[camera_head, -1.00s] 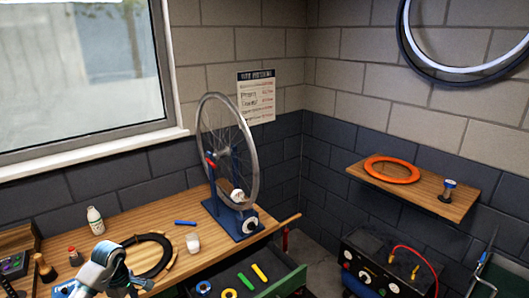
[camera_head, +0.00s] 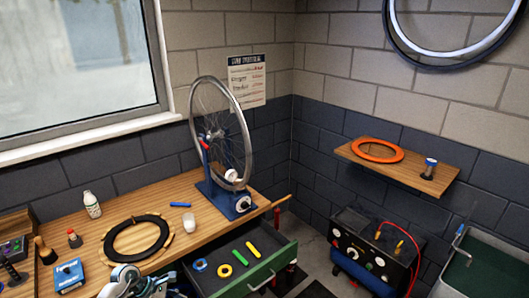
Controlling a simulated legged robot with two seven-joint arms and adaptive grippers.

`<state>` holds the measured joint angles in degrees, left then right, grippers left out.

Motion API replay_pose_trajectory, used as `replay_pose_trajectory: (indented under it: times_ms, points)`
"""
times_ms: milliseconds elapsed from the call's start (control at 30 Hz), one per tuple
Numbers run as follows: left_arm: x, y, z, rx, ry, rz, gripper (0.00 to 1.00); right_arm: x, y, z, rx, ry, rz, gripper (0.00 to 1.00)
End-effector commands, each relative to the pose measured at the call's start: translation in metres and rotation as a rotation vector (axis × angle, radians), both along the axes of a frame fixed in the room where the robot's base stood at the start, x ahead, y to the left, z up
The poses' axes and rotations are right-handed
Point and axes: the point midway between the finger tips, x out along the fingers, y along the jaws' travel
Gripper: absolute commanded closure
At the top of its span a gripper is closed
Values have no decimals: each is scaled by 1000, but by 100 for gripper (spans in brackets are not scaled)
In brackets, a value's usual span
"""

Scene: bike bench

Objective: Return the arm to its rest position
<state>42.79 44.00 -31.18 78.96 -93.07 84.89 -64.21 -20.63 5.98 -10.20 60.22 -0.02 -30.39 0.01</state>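My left arm shows at the bottom edge, at the bench front, with a white and teal link. The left gripper (camera_head: 158,288) looks like the dark parts beside that link, cut off by the frame, so whether it is open or shut cannot be told. No object is visible in it. My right gripper is not in view. Just beyond the arm, a black ring (camera_head: 112,241) lies on a round wooden piece on the bench (camera_head: 185,245).
A wheel (camera_head: 246,140) stands in a blue truing stand (camera_head: 228,205). An open green-fronted drawer (camera_head: 262,272) juts out right of the arm, holding small tools. A blue box (camera_head: 68,275), bottles and a white cup (camera_head: 189,222) stand on the bench. A shelf (camera_head: 430,182) holds an orange ring (camera_head: 377,150).

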Motion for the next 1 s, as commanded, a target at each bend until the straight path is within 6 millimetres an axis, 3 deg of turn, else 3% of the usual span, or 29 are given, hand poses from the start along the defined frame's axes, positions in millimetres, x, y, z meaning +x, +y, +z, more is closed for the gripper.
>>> replay_pose_trajectory:
  times_ms: [133, 233, 367, 467, 600, 667, 700, 767, 900, 1000]
  points:
    - [6, -80, -46, -479, 173, 337, 54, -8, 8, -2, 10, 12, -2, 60]
    - [16, -105, -82, -873, 401, 746, 54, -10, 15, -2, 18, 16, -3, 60]
    - [8, -83, -166, -1265, 742, 1353, 54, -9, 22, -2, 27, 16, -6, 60]
    - [-19, -60, -232, -1420, 923, 1719, 54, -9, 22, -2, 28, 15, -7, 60]
    - [-80, -36, -317, -1537, 1115, 2167, 54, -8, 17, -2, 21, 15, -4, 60]
    - [-113, -29, -350, -1565, 1178, 2351, 54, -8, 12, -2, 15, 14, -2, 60]
    - [-135, -26, -371, 1545, -1193, -2424, 54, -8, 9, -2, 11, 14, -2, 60]
    - [-172, -23, -399, 1398, -1116, -2344, 54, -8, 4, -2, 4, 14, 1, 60]
    - [-264, -26, -453, 1092, -939, -2165, 54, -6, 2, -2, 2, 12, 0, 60]
    - [-328, -35, -479, 911, -821, -2049, 54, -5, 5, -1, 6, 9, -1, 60]
